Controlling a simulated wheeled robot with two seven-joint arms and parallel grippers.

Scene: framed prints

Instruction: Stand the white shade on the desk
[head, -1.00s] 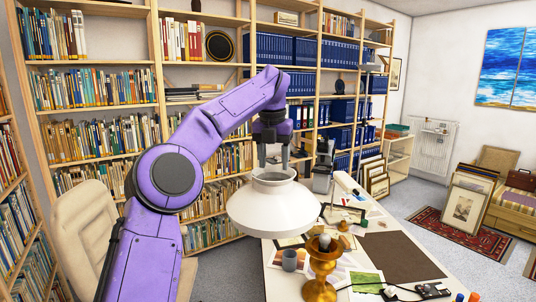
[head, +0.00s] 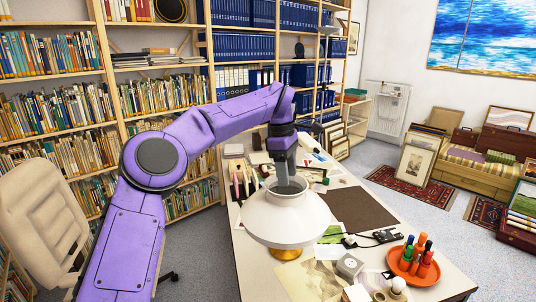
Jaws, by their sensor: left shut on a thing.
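The white shade (head: 285,222) is a wide dome with a narrower open collar on top. My left gripper (head: 284,181) points down into the collar and is shut on the shade, holding it upright over the desk (head: 252,272). A bit of the golden lamp base (head: 285,254) shows just below the shade's rim; the rest of it is hidden behind the shade. I cannot tell whether the shade touches the base. My right gripper is not in view.
A brown mat (head: 356,208) lies right of the shade. Papers lie around. A beige chair (head: 42,222) stands left.

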